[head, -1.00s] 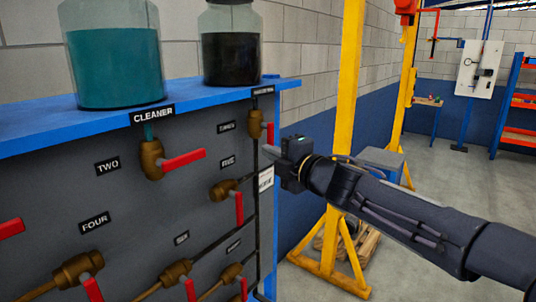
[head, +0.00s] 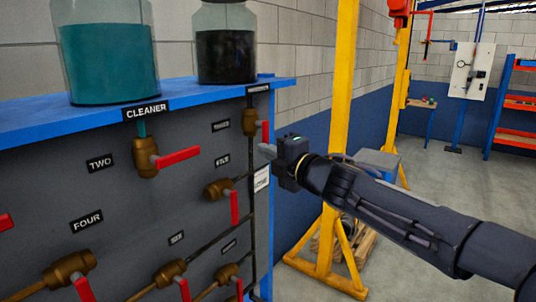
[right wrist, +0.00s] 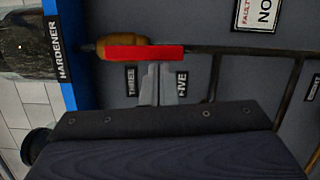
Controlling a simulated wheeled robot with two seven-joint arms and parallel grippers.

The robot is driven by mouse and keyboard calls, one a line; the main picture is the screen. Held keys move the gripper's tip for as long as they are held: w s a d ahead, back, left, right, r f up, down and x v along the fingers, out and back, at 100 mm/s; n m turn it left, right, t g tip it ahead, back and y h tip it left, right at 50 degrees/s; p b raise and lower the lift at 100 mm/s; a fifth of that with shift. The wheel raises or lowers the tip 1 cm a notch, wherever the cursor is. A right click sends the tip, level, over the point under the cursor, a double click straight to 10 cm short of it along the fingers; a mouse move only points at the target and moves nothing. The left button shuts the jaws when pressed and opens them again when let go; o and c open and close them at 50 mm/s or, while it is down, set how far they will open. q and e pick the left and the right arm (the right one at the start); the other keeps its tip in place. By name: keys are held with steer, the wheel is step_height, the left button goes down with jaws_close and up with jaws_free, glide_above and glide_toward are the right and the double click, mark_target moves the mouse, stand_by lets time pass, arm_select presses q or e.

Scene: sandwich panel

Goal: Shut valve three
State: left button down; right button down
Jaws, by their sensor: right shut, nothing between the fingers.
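Valve three is a brass valve body (head: 250,121) with a red handle (head: 265,132), under the hardener jar at the panel's right side. Its label, THREE (right wrist: 131,82), is readable in the right wrist view. The red handle (right wrist: 145,53) lies along the pipe, pointing down in the head view. My right gripper (head: 267,150) is shut and empty, with its fingertips near the handle's lower end. In the right wrist view the fingertips (right wrist: 156,72) come right up to the handle's edge; I cannot tell if they touch. My left gripper is not in view.
Valve five's handle (head: 234,207) hangs down just below. A blue shelf (head: 200,100) with a teal cleaner jar (head: 108,55) and a dark jar (head: 226,52) is above. A yellow frame (head: 338,130) stands to the right.

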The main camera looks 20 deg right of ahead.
steer(key=shift+d+f, duration=0.1)
steer(key=shift+d, duration=0.05)
steer(key=w+d+r+n+y+b, duration=0.1)
steer(key=n+b, duration=0.3)
steer(key=n, duration=0.5)
steer(key=w+d+r+n+y+b, duration=0.1)
steer(key=w+d+n+y+b, duration=0.2)
steer(key=n, duration=0.6)
steer(key=d+b, duration=0.1)
steer(key=b, duration=0.1)
steer(key=shift+w+d+r+y+b, duration=0.2)
steer(key=shift+w+d+y+b, duration=0.1)
steer(key=shift+y, duration=0.1)
